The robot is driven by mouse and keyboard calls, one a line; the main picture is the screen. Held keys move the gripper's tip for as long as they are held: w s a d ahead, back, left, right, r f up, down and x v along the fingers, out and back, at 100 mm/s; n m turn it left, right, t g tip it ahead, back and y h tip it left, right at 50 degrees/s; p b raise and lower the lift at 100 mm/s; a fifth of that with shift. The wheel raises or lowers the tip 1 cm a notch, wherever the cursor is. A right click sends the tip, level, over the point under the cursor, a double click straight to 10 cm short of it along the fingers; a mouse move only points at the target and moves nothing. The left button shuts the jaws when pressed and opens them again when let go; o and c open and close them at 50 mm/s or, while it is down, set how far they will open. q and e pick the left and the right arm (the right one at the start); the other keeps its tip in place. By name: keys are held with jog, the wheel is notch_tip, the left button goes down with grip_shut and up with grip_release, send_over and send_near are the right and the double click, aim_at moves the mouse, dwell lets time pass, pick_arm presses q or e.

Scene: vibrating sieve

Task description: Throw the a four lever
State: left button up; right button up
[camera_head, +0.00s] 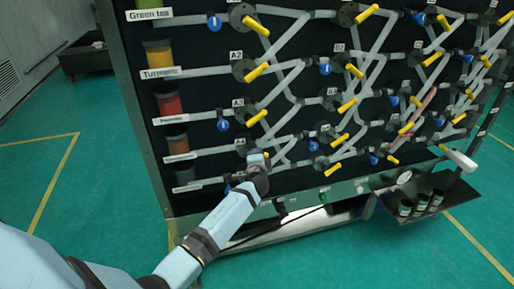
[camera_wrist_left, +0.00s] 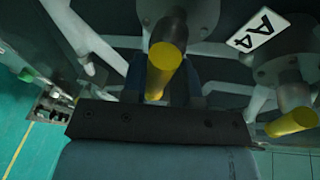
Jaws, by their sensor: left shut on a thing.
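The A4 lever (camera_wrist_left: 160,72) is a short yellow handle on a grey round valve. In the left wrist view it stands between the dark fingers of my left gripper (camera_wrist_left: 162,82), which is shut on it. The white A4 label (camera_wrist_left: 263,31) is to its right. In the head view my left gripper (camera_head: 259,160) is at the lowest valve of the left column and covers most of that lever. My right gripper is not in view.
The black panel carries grey pipes, blue-tagged valves and several other yellow levers, including the A3 lever (camera_head: 256,118) just above and the A2 lever (camera_head: 256,72). A metal ledge (camera_head: 300,202) runs below. Dark cups (camera_head: 421,203) stand at the lower right.

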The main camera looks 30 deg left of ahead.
pick_arm(q)
jog(key=shift+s+d+f+m+g+p, duration=0.15)
jog(key=shift+f+m+g+p, duration=0.15)
jog(key=shift+m+p, duration=0.2)
jog(key=m+g+p, duration=0.1)
jog(key=m+p, duration=0.1)
jog(key=f+m+g+p, duration=0.1)
jog(key=m+p, duration=0.1)
jog(key=p, duration=0.1)
jog(key=shift+s+a+f+y, duration=0.1)
jog(key=shift+a+f+y, duration=0.1)
jog(key=shift+y, duration=0.2)
jog(key=shift+a+f+m+p, duration=0.1)
jog(key=shift+f+m+p, duration=0.05)
jog(key=shift+m+p, duration=0.45)
jog(key=shift+s, duration=0.1)
jog(key=shift+f+g, duration=0.1)
jog(key=shift+g, duration=0.2)
jog(key=shift+a, duration=0.1)
jog(key=o, duration=0.8)
jog(key=shift+a, duration=0.1)
jog(key=shift+r, duration=0.25)
